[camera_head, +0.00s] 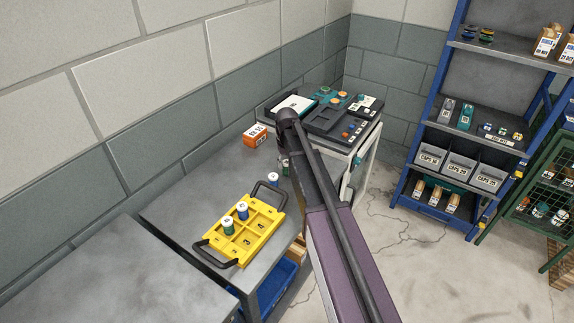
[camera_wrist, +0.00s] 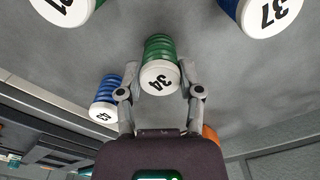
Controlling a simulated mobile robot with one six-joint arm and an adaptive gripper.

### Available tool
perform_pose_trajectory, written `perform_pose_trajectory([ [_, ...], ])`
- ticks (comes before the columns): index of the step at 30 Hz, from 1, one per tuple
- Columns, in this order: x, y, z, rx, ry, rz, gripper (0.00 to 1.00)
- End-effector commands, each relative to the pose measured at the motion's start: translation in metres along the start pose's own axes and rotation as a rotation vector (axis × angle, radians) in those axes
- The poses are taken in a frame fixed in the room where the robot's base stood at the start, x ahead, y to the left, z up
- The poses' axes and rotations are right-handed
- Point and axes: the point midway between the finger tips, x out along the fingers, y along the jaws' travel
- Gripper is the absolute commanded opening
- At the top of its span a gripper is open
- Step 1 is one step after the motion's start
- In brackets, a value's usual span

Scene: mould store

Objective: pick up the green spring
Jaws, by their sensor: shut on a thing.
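The green spring (camera_wrist: 160,50), with a white end cap marked 34, is between the two fingers of my gripper (camera_wrist: 161,76) in the wrist view. The fingers are shut on its sides. A grey surface lies behind it; I cannot tell whether the spring touches it. In the head view my arm hides most of the gripper and the held spring.
Near it in the wrist view are blue springs marked 42 (camera_wrist: 104,98) and 37 (camera_wrist: 268,16), and a partly cut-off spring (camera_wrist: 66,8). A yellow tray (camera_head: 256,247) holds springs on the grey bench (camera_head: 183,207). An orange box (camera_head: 256,135) stands behind.

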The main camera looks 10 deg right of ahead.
Motion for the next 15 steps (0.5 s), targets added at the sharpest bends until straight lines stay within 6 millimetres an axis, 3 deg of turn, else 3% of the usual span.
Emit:
perform_pose_trajectory([
  [15,-0.031,0.000,0.000,0.000,0.000,0.000,0.00],
])
